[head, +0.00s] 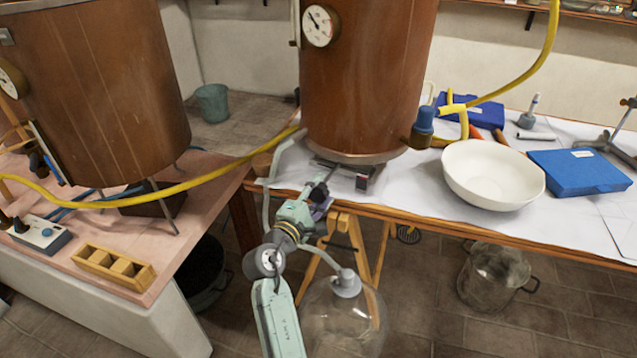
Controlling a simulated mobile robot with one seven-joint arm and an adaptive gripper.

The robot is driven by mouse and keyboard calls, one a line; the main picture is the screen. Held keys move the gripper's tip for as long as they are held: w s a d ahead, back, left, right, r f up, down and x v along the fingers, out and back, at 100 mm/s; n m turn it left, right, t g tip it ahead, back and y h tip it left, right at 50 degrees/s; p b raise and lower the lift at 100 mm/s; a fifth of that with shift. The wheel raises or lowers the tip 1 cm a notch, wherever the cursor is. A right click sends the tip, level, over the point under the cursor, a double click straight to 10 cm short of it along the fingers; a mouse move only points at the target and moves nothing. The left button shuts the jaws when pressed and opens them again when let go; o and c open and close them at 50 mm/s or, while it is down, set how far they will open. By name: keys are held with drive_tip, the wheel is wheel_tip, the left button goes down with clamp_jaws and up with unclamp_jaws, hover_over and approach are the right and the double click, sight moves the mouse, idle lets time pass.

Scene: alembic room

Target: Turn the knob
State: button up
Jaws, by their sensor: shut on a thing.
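A large copper vessel (365,85) stands on a low metal base (345,165) at the front edge of the white-covered table, in the head view. My gripper (322,187) reaches up to the left front of this base, just below the vessel. It is shut on a small knob there, which the fingers mostly hide. How far the knob is turned cannot be seen. A small dark square part (361,183) shows just right of my gripper.
A large glass flask (345,325) stands below, beside my arm. A white bowl (494,172) and blue cases (578,172) lie on the table. A yellow hose (215,178) runs left to a second copper vessel (95,85). A control box (42,235) sits far left.

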drive_tip(key=n+p, duration=0.1)
drive_tip(key=n, duration=0.2)
drive_tip(key=shift+r+n+p, duration=0.15)
drive_tip(key=shift+n+p, duration=0.25)
drive_tip(key=n, duration=0.4)
drive_tip(key=shift+a+n, duration=0.1)
drive_tip(key=shift+n, duration=0.3)
drive_tip(key=o, duration=1.2)
drive_tip(key=v, duration=1.2)
